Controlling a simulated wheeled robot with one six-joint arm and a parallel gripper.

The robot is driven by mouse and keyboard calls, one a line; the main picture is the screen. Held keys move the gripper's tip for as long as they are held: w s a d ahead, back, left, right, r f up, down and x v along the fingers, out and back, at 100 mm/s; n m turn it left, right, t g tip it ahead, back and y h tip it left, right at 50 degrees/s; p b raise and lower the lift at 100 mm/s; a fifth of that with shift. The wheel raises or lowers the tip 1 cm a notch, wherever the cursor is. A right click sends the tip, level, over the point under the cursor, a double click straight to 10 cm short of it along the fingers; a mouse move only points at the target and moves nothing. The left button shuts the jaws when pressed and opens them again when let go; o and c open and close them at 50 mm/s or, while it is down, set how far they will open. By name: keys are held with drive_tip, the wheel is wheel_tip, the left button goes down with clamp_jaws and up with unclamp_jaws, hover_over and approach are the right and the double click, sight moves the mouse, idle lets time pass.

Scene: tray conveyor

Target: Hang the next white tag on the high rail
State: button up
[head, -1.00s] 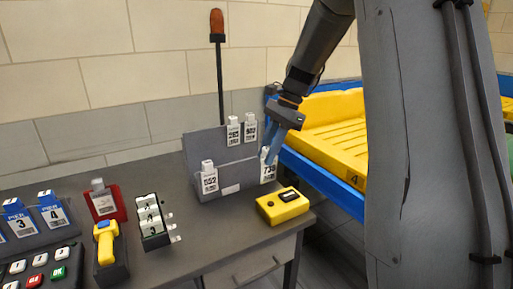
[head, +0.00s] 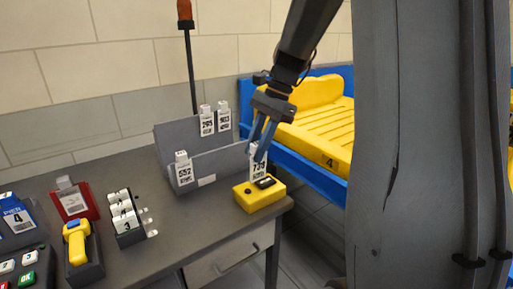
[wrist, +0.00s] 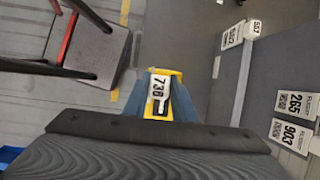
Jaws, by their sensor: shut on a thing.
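The grey rack (head: 212,172) on the table has a low front rail and a high back rail (head: 175,138). White tags 265 (head: 207,121) and 903 (head: 224,116) hang on the high rail. White tag 552 (head: 184,170) hangs on the low rail at the left. My gripper (head: 261,147) is shut on white tag 738 (head: 257,160), at the right end of the rack. In the wrist view, tag 738 (wrist: 158,92) sits between the blue fingers (wrist: 160,98); tags 265 (wrist: 297,103) and 903 (wrist: 290,135) lie to the right.
A yellow device (head: 259,194) stands just below the held tag. A tall black rod with an orange top (head: 185,12) rises behind the rack. A blue-framed conveyor with a yellow tray (head: 315,120) is at the right. A small tag stand (head: 127,220) and yellow scanner (head: 77,240) are at the left.

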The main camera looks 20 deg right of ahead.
drive_tip(key=shift+r+p, duration=3.25)
drive_tip(key=shift+p, duration=0.1)
